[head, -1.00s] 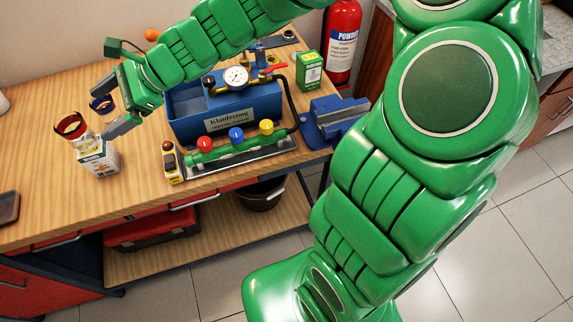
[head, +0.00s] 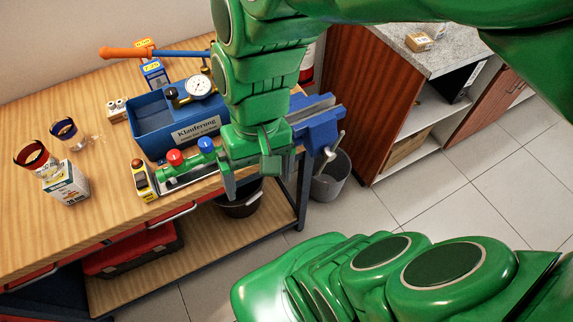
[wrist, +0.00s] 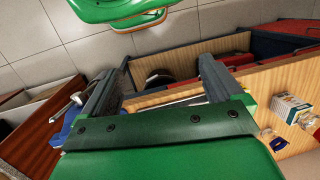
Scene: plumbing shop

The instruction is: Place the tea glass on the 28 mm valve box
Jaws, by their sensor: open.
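The wrist view shows the box (wrist: 290,106) and glass (wrist: 309,121) at the right edge. My gripper (head: 266,188) is open and empty, well to the right of both, by the bench's front edge. Its spread fingers (wrist: 166,65) have nothing between them.
A blue-rimmed glass (head: 65,130) stands behind the box. The front left bench is clear.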

